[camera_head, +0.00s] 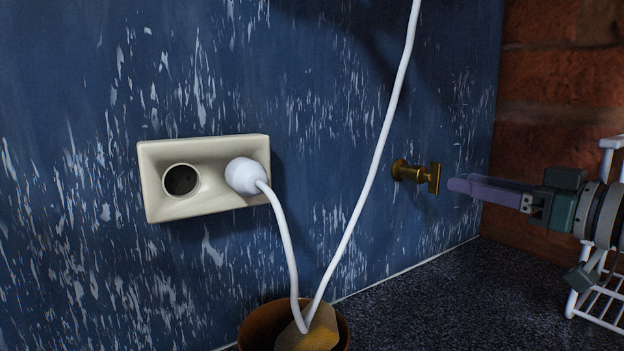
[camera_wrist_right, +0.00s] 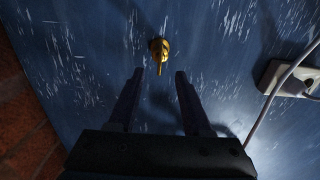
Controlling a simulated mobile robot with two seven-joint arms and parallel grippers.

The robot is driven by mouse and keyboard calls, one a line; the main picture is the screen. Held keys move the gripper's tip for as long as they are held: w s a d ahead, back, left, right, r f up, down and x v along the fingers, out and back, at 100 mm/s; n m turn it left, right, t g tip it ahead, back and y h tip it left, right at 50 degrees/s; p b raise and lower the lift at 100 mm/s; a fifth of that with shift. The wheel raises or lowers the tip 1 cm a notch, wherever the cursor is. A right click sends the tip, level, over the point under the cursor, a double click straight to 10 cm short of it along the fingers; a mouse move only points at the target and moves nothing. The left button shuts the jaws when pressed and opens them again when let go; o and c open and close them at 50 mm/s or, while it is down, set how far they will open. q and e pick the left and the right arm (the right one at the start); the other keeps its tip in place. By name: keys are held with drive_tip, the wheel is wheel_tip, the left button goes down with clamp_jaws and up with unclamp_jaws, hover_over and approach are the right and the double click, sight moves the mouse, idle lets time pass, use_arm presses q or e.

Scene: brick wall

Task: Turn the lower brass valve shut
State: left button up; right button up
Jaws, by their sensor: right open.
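A brass valve (camera_head: 418,175) sticks out from the blue wall at the right of the head view, with a flat handle at its outer end. No second valve shows. My right gripper (camera_head: 455,185) comes in from the right, with its purple fingers pointing at the valve and a small gap before the handle. In the right wrist view the brass valve (camera_wrist_right: 159,52) lies ahead of the fingertips. There the right gripper (camera_wrist_right: 160,74) is open, with nothing between its fingers, and the handle lines up with the gap between them. My left gripper is not in view.
A cream double socket (camera_head: 210,150) with a white plug (camera_head: 243,176) is on the wall. Its white cable (camera_head: 385,130) runs down into a brown pot (camera_head: 262,328) and up past the valve's left. A white wire rack (camera_head: 600,305) stands at the right by the brick wall (camera_head: 560,90).

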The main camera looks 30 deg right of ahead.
sight(433, 178)
drive_tip(key=shift+w+a+b, duration=0.2)
drive_tip(key=shift+w+b, duration=0.65)
drive_tip(key=shift+w, duration=1.8)
drive_tip(key=c, duration=0.7)
clamp_jaws()
